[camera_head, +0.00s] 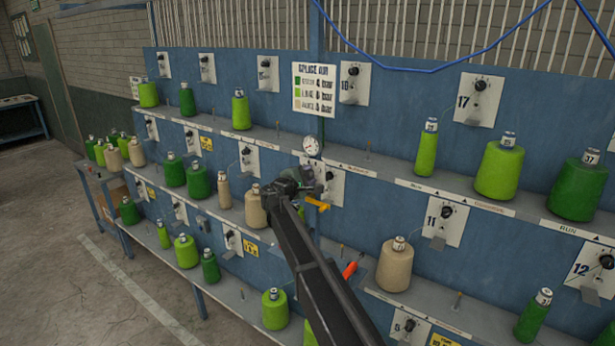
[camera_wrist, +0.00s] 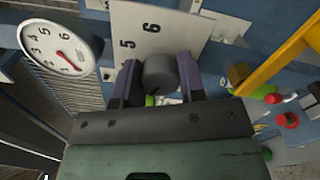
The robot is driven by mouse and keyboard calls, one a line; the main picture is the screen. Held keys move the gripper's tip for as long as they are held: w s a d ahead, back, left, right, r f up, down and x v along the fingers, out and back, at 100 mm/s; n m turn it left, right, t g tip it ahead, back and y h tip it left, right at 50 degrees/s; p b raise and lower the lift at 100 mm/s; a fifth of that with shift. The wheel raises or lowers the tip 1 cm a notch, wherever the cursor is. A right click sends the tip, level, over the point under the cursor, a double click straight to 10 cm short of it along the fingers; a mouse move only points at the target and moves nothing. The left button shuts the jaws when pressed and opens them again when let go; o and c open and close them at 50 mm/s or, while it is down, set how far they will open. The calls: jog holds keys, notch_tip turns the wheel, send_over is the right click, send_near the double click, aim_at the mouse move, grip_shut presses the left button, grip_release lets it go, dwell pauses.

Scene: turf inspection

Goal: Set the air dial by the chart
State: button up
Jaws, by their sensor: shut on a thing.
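My gripper (camera_wrist: 160,80) is shut on a dark grey round knob (camera_wrist: 159,70), one finger on each side, in front of a white plate (camera_wrist: 140,28) printed with 5 and 6. In the head view my gripper (camera_head: 312,186) is at the panel below the gauge, and the knob is hidden there. The round white gauge (camera_wrist: 60,47) has a red needle pointing to its lower right; it also shows in the head view (camera_head: 311,146).
A yellow handle (camera_head: 317,204) sits right beside my gripper. Red round parts (camera_wrist: 288,119) show at the right in the wrist view. Shelves carry green, lime and beige yarn cones, such as a beige one (camera_head: 396,264) to the right. A blue hose (camera_head: 430,71) hangs above.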

jog(key=shift+m, duration=0.3)
jog(key=m, duration=0.3)
jog(key=shift+m, duration=0.3)
jog(key=m, duration=0.4)
jog(key=shift+f, duration=0.1)
jog(key=shift+m, duration=0.3)
jog(key=o, duration=0.9)
jog(key=shift+o, duration=0.2)
jog(key=v, duration=1.1)
